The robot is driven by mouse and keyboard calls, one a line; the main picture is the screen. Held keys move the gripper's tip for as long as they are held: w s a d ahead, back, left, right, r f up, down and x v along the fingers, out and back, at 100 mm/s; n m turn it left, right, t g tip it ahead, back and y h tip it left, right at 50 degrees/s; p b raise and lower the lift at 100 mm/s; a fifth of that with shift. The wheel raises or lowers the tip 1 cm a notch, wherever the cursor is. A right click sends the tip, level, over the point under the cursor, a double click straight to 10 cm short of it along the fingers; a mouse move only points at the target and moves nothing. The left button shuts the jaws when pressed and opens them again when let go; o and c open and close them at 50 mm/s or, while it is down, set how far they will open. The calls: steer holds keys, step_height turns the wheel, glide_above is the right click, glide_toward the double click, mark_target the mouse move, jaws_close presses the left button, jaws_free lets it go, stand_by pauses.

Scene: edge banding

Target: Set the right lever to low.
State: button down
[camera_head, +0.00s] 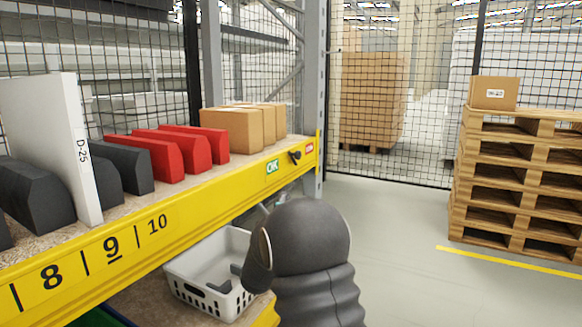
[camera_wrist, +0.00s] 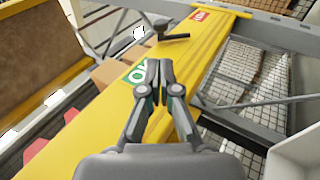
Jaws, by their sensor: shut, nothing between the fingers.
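A small black lever (camera_head: 294,156) is mounted on the front of the yellow shelf beam, between a green OK label (camera_head: 272,167) and a red label (camera_head: 310,147). In the wrist view the lever (camera_wrist: 172,38) lies just beyond my fingertips, its bar extending to the right. The red label there (camera_wrist: 200,15) is farther along the beam. My gripper (camera_wrist: 158,64) is shut and empty, in front of the beam by the OK label, apart from the lever. In the head view my dark arm fills the lower middle and the fingers cannot be made out.
The yellow beam (camera_head: 130,243) carries numbers 8, 9 and 10. Red blocks (camera_head: 180,147), dark blocks and cardboard boxes (camera_head: 238,127) stand on the shelf. A white basket (camera_head: 205,270) sits below. A pallet stack (camera_head: 515,180) stands right; floor between is clear.

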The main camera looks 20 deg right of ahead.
mark_target(297, 158)
steer(key=x, duration=1.3)
steer(key=shift+w+d+r, duration=0.1)
steer(key=shift+w, duration=0.05)
